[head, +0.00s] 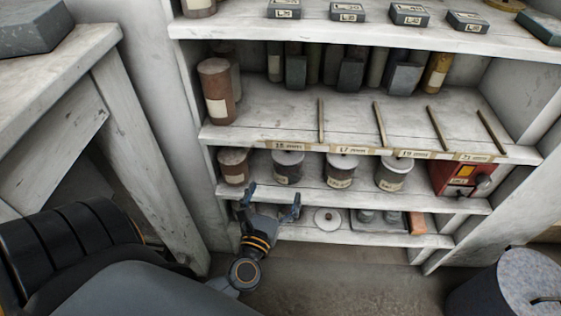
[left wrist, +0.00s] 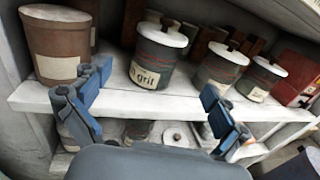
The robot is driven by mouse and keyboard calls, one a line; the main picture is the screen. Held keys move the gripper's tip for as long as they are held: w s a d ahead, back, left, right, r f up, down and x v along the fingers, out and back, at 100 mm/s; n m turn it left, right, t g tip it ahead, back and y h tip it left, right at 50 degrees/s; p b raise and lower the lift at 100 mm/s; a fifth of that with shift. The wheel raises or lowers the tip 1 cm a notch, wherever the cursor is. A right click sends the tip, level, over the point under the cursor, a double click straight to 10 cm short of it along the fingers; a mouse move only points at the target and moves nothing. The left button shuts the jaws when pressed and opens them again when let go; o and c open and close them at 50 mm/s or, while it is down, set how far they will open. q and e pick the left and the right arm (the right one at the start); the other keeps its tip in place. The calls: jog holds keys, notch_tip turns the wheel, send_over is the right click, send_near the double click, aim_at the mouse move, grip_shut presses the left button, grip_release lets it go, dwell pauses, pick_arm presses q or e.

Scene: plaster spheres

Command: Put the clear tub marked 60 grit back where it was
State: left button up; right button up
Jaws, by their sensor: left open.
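My left gripper (head: 272,198) is open and empty, in front of the edge of the shelf with lidded tubs. In the left wrist view its fingers (left wrist: 145,98) stand apart below a grey tub with a white lid (left wrist: 155,55), whose label ends in "grit". The number is partly hidden, so I cannot tell if it reads 60. In the head view a matching tub (head: 288,168) stands upright on that shelf. To its right are two similar labelled tubs (head: 342,172) (head: 394,174). No tub is held. My right gripper is not in view.
A brown canister (head: 233,166) stands left of the tubs and a red box (head: 466,178) right of them. The low shelf holds a white disc (head: 328,219) and small jars (head: 378,217). A table (head: 60,68) stands left; a grey drum (head: 520,285) stands right.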

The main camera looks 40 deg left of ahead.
pick_arm(q)
jog(key=s+d+m+g+h, duration=0.35)
jog(key=d+m+h, duration=1.2)
jog(key=m, duration=1.15)
jog(key=s+a+f+m+g+y, duration=0.3)
jog(key=s+m+g+y, duration=0.1)
jog(key=s+m+g, duration=0.1)
jog(key=s+a+f+m+g+y, duration=0.3)
jog(key=s+m+g+y, duration=0.2)
jog(key=m, duration=0.5)
jog(key=shift+s+a+f, duration=0.3)
jog(key=shift+s+f, duration=0.1)
jog(key=shift+s, duration=0.6)
jog(key=shift+f, duration=0.1)
